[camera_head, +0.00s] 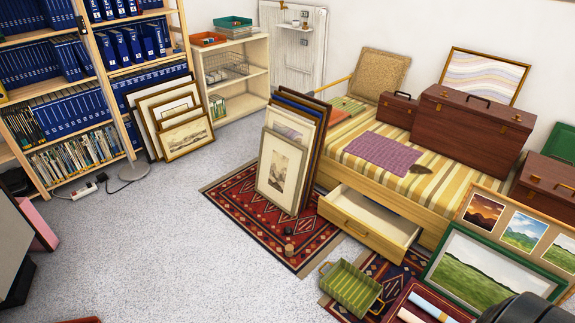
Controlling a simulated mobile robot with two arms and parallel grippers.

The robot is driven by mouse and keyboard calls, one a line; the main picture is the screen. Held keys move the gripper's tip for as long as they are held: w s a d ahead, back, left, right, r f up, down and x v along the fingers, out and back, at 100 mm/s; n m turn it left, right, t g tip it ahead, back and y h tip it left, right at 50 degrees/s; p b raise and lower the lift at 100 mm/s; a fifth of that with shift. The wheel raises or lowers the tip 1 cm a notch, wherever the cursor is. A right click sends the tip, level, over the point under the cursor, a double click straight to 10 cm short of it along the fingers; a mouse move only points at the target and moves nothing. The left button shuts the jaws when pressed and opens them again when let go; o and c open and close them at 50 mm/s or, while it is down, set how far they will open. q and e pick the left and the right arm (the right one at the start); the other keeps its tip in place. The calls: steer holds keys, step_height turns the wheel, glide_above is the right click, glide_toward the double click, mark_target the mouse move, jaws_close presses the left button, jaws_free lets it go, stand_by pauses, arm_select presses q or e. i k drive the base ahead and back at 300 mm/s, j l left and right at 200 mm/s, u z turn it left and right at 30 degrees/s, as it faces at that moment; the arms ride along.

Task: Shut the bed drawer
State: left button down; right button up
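The bed (438,184) stands against the back wall with a yellow striped cover. Its pale wooden drawer (362,228) is pulled out from the bed's front side towards the camera. Neither of my grippers can be made out in the head view. A dark rounded shape (525,308) at the bottom right edge may be part of my arm.
Framed prints (279,172) lean upright just left of the drawer, on a red patterned rug (240,208). A green striped tray (349,288) and more frames (478,272) lie in front and to the right. Grey carpet (170,235) is clear at the left middle.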

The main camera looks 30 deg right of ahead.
mark_target(390, 235)
steer(key=i+z, duration=0.35)
steer(key=i+j+z, duration=0.15)
steer(key=z, duration=0.2)
steer(key=i+j+z, duration=0.35)
steer(key=i+l, duration=0.05)
steer(key=l, duration=0.05)
